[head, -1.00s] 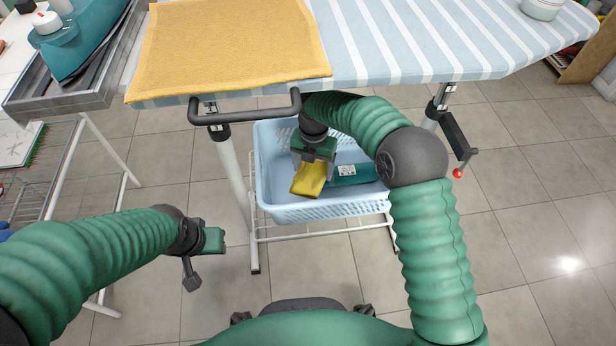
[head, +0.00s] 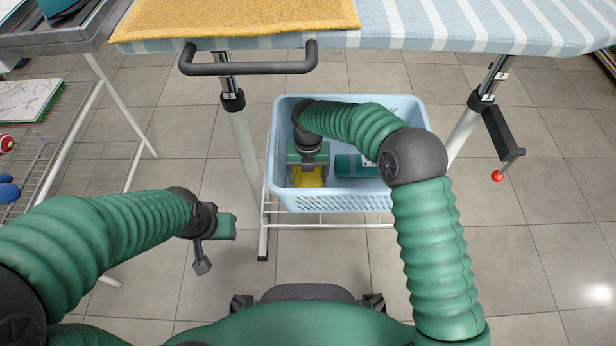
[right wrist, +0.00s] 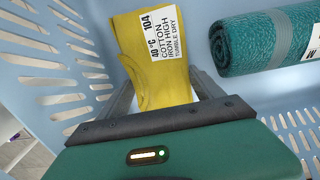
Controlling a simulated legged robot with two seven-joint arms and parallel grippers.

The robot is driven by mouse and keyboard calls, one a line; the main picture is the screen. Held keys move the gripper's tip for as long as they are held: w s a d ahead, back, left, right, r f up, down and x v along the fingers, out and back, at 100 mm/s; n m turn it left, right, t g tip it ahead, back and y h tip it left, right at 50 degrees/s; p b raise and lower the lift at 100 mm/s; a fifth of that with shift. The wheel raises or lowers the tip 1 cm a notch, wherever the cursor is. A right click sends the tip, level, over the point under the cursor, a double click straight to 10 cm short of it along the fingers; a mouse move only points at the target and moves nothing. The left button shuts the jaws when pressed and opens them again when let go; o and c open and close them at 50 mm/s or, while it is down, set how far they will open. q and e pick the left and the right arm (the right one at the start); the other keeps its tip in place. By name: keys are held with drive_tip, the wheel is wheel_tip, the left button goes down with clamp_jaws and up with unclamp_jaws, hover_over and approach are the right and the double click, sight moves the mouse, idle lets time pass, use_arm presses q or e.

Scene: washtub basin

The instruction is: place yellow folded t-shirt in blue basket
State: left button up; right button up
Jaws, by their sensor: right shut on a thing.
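The yellow folded t-shirt (head: 307,179) is in my right gripper (head: 308,184), inside the light blue basket (head: 345,203). In the right wrist view the t-shirt (right wrist: 178,76) has a white printed label on it, and my right gripper's fingers (right wrist: 168,88) are shut on it. The basket's slotted wall (right wrist: 70,50) shows around it. I cannot tell whether the t-shirt touches the basket floor. My left gripper (head: 218,240) hangs out to the left of the basket, apart from everything; its jaw opening is not clear.
A rolled teal towel (head: 352,166) lies in the basket to the right of the t-shirt; it also shows in the right wrist view (right wrist: 262,42). The basket stands on a white rack under the ironing board (head: 440,28). A dark handle bar (head: 250,68) juts out above the basket's left side.

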drive_tip(key=o, duration=1.5)
drive_tip(key=shift+a, duration=0.25)
use_arm(q)
drive_tip(key=shift+a, duration=0.2)
use_arm(e)
drive_tip(key=shift+d, duration=0.1)
wheel_tip(320, 180, up, 8)
drive_tip(key=p, duration=0.5)
use_arm(q)
drive_tip(key=v, duration=0.2)
drive_tip(key=w+v, duration=0.1)
drive_tip(key=v, duration=0.2)
drive_tip(key=shift+r, duration=0.15)
use_arm(e)
drive_tip(key=shift+f, duration=0.2)
